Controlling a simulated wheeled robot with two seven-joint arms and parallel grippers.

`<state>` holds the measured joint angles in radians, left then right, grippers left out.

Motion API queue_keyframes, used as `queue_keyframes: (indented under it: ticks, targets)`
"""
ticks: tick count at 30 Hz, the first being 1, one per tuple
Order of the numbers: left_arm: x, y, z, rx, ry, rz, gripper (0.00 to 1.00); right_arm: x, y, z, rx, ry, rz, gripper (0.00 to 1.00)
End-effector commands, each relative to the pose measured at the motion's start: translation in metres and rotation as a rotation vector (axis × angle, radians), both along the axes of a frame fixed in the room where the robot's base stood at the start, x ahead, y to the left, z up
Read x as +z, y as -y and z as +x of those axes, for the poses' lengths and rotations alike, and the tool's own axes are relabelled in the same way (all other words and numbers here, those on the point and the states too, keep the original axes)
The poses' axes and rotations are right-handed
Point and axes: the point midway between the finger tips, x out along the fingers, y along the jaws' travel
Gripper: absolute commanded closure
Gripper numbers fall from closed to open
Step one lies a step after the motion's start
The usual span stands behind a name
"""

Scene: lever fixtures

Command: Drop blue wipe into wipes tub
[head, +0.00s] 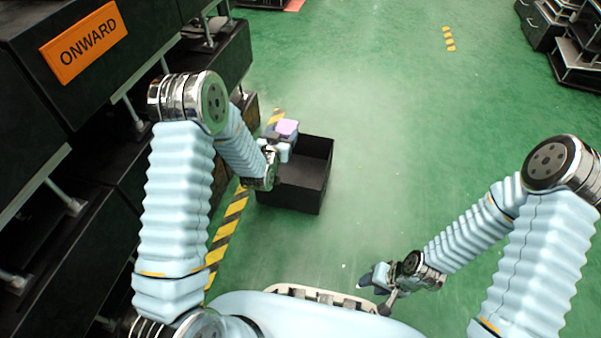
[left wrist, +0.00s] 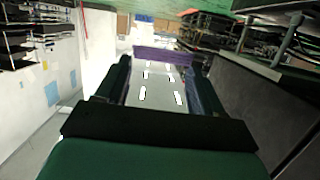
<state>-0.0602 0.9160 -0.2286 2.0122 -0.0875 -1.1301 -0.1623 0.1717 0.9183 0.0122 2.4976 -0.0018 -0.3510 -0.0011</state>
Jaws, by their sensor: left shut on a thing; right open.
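A lavender-blue piece (head: 287,127), which I take as the blue wipe, is held at the tips of my left gripper (head: 279,142). In the left wrist view a purple strip (left wrist: 165,57) shows between the dark fingers. A black open-topped box (head: 315,165), which I take as the wipes tub, lies below and beside the left gripper. The piece appears over its far left part. Its height above the rim is hard to tell, and my gripper hides part of the tub. My right gripper (head: 380,278) is open and empty near my base.
Dark shelving with an orange ONWARD sign (head: 84,42) stands along the left, close to my left arm. A yellow-black striped line (head: 228,225) runs along the floor. The green floor (head: 400,130) to the right of the tub is clear. More dark shelving (head: 570,45) stands far right.

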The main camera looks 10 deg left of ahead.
Motion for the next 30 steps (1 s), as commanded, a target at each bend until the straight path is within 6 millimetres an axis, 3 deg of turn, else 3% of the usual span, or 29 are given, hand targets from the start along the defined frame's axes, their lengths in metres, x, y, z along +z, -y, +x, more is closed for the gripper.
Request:
queue_keyframes:
  ticks: [4, 19, 29, 30]
  targets:
    - [-0.015, 0.003, -0.008, -0.005, 0.001, 0.000, 0.60, -0.007, 0.000, 0.000, -0.001, 0.001, 0.000, 0.57]
    - [-0.067, 0.003, -0.008, -0.005, 0.001, 0.001, 0.60, -0.036, 0.001, 0.002, -0.005, 0.007, -0.002, 0.57]
    - [-0.072, 0.003, -0.008, -0.005, 0.002, 0.001, 0.60, -0.037, 0.001, 0.002, -0.005, 0.007, -0.002, 0.57]
    - [-0.072, 0.003, -0.008, -0.005, 0.002, 0.001, 0.29, -0.037, 0.001, 0.002, -0.005, 0.007, -0.002, 0.57]
